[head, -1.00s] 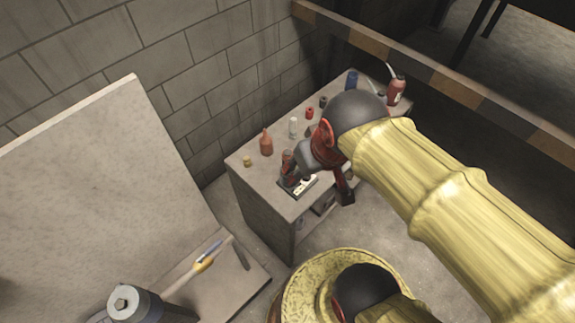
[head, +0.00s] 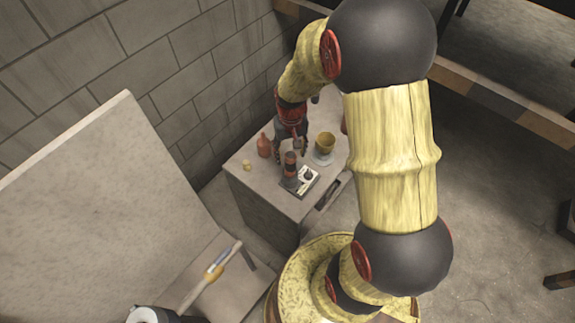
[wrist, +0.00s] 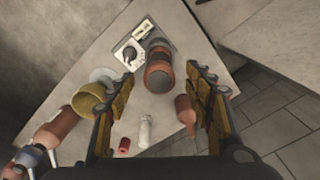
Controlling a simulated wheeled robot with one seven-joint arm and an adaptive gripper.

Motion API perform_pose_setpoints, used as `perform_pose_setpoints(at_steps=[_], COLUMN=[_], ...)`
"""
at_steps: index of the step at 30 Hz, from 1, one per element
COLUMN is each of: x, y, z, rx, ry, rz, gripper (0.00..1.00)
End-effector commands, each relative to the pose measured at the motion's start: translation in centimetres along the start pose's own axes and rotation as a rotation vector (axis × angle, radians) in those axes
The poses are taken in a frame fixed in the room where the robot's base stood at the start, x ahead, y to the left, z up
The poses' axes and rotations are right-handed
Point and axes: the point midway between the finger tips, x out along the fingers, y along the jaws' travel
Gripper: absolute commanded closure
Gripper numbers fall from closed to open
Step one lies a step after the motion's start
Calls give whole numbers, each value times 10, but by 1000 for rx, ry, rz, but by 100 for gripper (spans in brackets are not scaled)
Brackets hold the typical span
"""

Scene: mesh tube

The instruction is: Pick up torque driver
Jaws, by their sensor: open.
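A stout dark-grey cylinder with red-brown bands (head: 290,168) stands on the small table, beside a white plate with a dark knob (head: 308,177). It is the likeliest torque driver, but I cannot be sure. In the wrist view the cylinder (wrist: 158,65) shows between and beyond the fingertips, nothing touching it clearly. My gripper (wrist: 160,76) is open and empty, with its fingers on either side of the view. In the head view my gripper (head: 292,141) hangs just behind the cylinder, and its fingertips are partly hard to make out.
A red-brown bottle (wrist: 186,110) stands close to the right finger. A yellow cup (wrist: 87,98) on a saucer (wrist: 103,75) is left of the left finger. A white bottle (wrist: 145,130) and small red item (wrist: 123,146) are nearby. A yellow-handled tool (head: 213,271) lies on another slab.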

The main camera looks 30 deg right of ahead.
Motion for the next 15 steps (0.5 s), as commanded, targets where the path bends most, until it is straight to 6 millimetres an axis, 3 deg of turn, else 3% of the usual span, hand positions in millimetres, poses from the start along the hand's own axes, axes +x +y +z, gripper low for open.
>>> perform_pose_setpoints(at_steps=[15], x=[55], y=[0], z=[1], rx=[2], ry=[-4], rz=[0], gripper=[48])
